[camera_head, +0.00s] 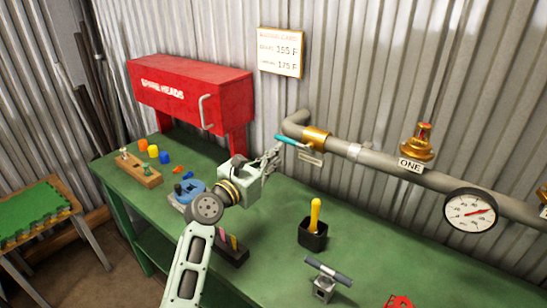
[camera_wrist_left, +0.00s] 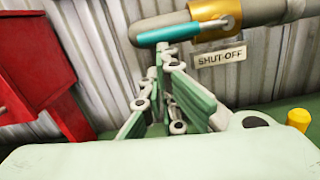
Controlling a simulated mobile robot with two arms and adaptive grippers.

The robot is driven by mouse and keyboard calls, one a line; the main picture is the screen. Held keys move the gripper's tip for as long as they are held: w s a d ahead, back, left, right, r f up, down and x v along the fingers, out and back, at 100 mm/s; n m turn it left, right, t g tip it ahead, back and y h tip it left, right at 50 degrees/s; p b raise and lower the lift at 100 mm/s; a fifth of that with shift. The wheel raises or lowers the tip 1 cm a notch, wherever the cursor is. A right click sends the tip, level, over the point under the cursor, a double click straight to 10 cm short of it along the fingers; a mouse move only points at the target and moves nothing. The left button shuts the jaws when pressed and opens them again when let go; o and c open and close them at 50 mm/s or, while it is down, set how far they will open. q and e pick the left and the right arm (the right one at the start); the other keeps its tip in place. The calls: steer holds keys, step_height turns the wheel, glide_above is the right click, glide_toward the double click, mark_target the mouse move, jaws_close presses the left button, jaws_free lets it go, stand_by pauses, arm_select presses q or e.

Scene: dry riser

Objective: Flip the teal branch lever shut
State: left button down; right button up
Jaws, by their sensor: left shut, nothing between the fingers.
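The teal branch lever (camera_head: 291,140) sticks out to the left from the brass valve (camera_head: 317,138) on the grey pipe. It also shows in the left wrist view (camera_wrist_left: 170,34), lying roughly along the pipe in front of its bend. My left gripper (camera_head: 276,152) is shut and empty, with its fingertips just below the lever's free end. In the left wrist view the fingertips (camera_wrist_left: 159,50) come up close under the lever. I cannot tell whether they touch it. A "SHUT-OFF" tag (camera_wrist_left: 220,57) hangs below the valve. My right gripper is not in view.
A red "SPARE HEADS" cabinet (camera_head: 190,93) stands left of the lever. A gauge (camera_head: 470,211) and a brass valve tagged "ONE" (camera_head: 417,142) sit further right along the pipe. A black cup (camera_head: 312,235) stands on the green bench (camera_head: 385,255). Corrugated wall lies behind.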

arm_select(q)
steer(key=shift+r, duration=0.2)
step_height(320, 180, up, 12)
steer(key=s+d+m+g+p, duration=0.1)
steer(key=s+d+m+p, duration=0.1)
steer(key=m+p, duration=0.8)
steer(key=shift+d+f+m, duration=0.15)
steer(key=shift+d+m, duration=0.25)
steer(key=shift+m, duration=3.5)
